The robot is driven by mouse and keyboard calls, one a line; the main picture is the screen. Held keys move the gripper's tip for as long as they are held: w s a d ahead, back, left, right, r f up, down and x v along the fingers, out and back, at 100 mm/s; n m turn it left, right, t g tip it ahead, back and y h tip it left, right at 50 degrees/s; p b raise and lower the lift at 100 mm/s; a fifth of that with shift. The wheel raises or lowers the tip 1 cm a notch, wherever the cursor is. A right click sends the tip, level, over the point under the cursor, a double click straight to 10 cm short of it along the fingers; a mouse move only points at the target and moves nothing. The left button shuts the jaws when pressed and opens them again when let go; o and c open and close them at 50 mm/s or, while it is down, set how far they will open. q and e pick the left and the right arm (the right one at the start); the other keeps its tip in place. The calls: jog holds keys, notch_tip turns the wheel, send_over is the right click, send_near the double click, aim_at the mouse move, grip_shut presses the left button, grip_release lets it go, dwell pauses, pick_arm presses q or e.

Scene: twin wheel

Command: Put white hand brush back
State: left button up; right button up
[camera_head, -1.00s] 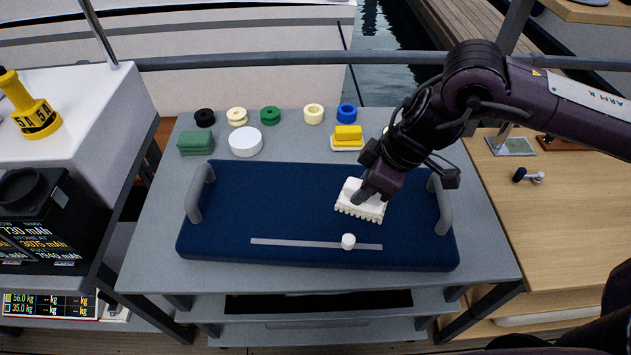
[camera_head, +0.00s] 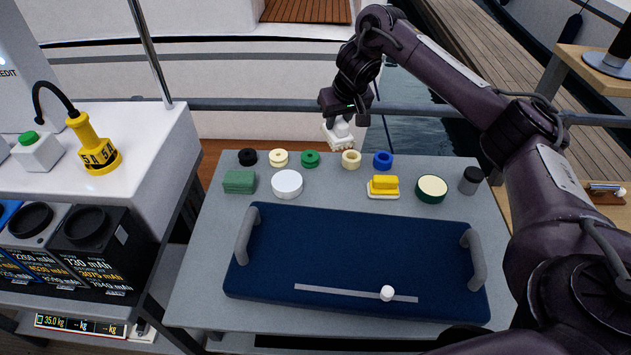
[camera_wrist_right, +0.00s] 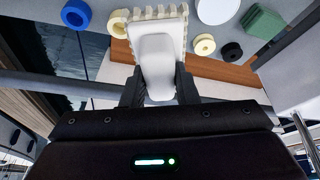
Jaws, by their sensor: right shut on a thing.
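The white hand brush (camera_head: 338,138) is held up near the table's back edge, bristles down, just behind and above a cream ring (camera_head: 351,159). My right gripper (camera_head: 343,116) is shut on its handle. In the right wrist view, the brush (camera_wrist_right: 158,50) sits between the two dark fingers (camera_wrist_right: 158,88), its bristle edge showing around the body. No contact between the brush and the table can be made out. My left gripper is out of view.
A blue padded tray (camera_head: 350,255) with grey handles and a small white knob (camera_head: 387,293) fills the table's front. Several rings line the back. A green block (camera_head: 240,182), white disc (camera_head: 287,184), yellow-topped brush (camera_head: 383,187), round cream-topped tin (camera_head: 431,189) and grey cylinder (camera_head: 470,180) stand in front of them.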

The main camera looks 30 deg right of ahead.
jog(key=shift+s+d+f+b, duration=0.1)
jog(key=shift+f+b, duration=3.1)
jog(key=shift+f, duration=6.4)
jog(key=shift+f, duration=0.15)
jog(key=o, duration=0.9)
jog(key=shift+o, duration=0.2)
